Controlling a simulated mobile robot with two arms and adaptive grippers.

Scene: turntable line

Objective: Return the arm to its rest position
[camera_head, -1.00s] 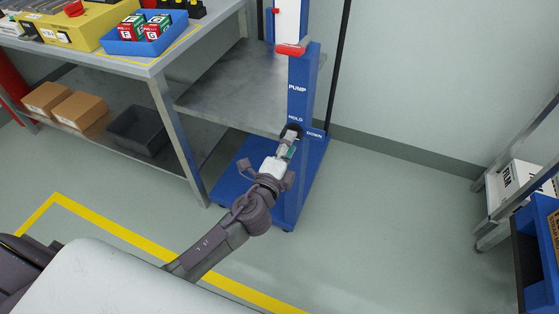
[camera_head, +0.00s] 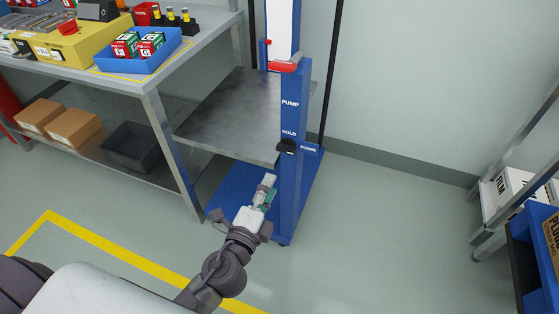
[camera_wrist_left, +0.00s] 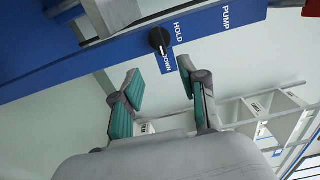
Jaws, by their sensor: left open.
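My left gripper (camera_head: 267,191) is in front of the blue post (camera_head: 291,190), below the black knob (camera_head: 287,146) and apart from it. In the left wrist view the gripper (camera_wrist_left: 158,90) is open, with nothing between its green-padded fingers. There the black knob (camera_wrist_left: 159,40) is beyond the fingertips, on the blue post (camera_wrist_left: 100,64), with a white pointer mark toward DOWN. The labels PUMP, HOLD and DOWN show on the post. My right gripper is not in view.
A metal workbench (camera_head: 150,82) at the left holds a blue bin (camera_head: 140,62) and a yellow box (camera_head: 73,42). A grey lift platform (camera_head: 235,115) adjoins it. A rack with a blue crate (camera_head: 533,235) stands at the right. The floor between is clear.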

